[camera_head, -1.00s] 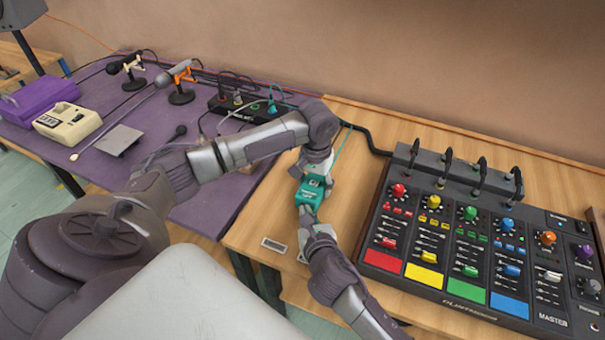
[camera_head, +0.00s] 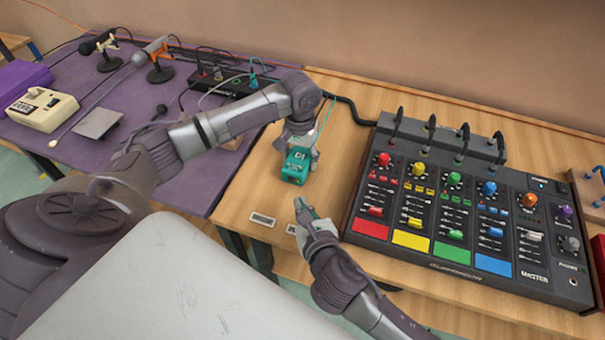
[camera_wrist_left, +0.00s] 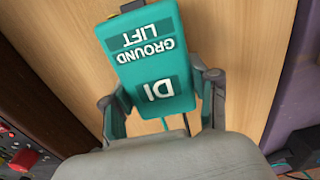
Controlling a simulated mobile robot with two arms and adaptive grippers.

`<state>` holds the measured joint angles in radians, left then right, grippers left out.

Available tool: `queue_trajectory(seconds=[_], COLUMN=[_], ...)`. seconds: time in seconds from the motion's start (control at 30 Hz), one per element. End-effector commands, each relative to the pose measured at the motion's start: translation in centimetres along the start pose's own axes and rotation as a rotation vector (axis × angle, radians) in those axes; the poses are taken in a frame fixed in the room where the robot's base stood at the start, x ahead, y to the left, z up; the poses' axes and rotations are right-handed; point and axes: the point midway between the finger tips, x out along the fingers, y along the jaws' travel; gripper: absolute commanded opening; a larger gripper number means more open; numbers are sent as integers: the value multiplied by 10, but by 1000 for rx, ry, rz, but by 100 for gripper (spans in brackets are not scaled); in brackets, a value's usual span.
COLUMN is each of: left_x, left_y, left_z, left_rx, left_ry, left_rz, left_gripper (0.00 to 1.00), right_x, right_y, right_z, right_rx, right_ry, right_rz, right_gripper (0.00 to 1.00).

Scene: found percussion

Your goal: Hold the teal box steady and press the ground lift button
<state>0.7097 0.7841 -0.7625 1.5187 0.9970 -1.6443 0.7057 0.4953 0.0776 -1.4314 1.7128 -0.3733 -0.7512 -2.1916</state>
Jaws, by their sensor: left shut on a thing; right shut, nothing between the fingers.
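The teal box (camera_head: 297,166), lettered "DI" and "GROUND LIFT", sits on the wooden table left of the mixer. My left gripper (camera_head: 301,150) is shut on it from the far side. In the left wrist view the fingers (camera_wrist_left: 165,92) grip both sides of the box (camera_wrist_left: 150,62), and a small dark part (camera_wrist_left: 131,5) shows at its far end. I cannot tell whether that part is pressed. My right gripper (camera_head: 300,206) is shut and empty, just in front of the box, with a visible gap between them.
A mixer (camera_head: 455,215) with coloured knobs fills the table to the right. A purple-topped table (camera_head: 170,120) at left holds microphones, a beige device (camera_head: 42,108) and a black cable box (camera_head: 222,82). Small label plates (camera_head: 262,220) lie near the wooden table's front edge.

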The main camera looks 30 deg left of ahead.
Motion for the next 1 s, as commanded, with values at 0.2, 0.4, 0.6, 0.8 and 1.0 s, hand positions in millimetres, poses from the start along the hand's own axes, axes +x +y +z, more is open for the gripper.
queue_trajectory(seconds=[0.2, 0.4, 0.6, 0.8, 1.0], left_x=[-1, 0, 0, -16, -57], left_y=[0, 0, 0, 0, 0], left_z=[0, 0, 0, -1, -2], left_rx=[0, 0, 0, 1, 0], left_ry=[1, 1, 1, 4, 6], left_rz=[0, 0, 0, 1, 1], left_gripper=[70, 89, 89, 89, 89], right_x=[0, 0, 0, 0, 0], right_y=[0, 0, 0, 0, 0], right_z=[0, 0, 0, 0, 0], right_rx=[0, 0, 0, 0, 0], right_ry=[0, 0, 0, 0, 0], right_rz=[0, 0, 0, 0, 0], right_gripper=[0, 0, 0, 0, 0])
